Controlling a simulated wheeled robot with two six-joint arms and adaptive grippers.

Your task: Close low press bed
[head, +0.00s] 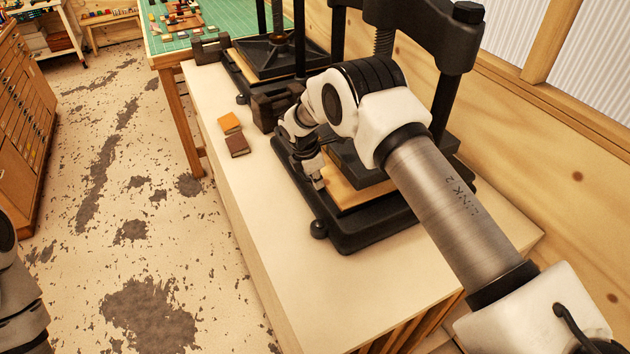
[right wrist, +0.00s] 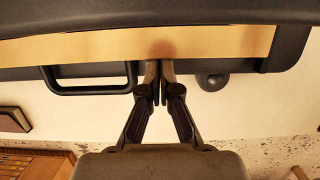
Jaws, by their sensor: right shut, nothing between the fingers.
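The near black press (head: 365,238) stands on the pale bench top. Its bed carries a tan wooden board (head: 347,197) that sticks out in front of the dark upper plate (head: 355,165). My right gripper (head: 318,183) points down at the front edge of this board, partly hidden by its own wrist. In the right wrist view its fingers (right wrist: 159,70) are together and empty, their tips overlapping the board's edge (right wrist: 220,43); I cannot tell whether they touch. A black handle (right wrist: 88,91) lies left of the fingers there. My left gripper is out of view.
A second press (head: 275,58) stands farther back on the bench. An orange block (head: 229,123) and a brown block (head: 238,146) lie on the bench (head: 265,225) left of the near press. The front left of the bench top is clear. A green-topped table (head: 225,18) stands behind.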

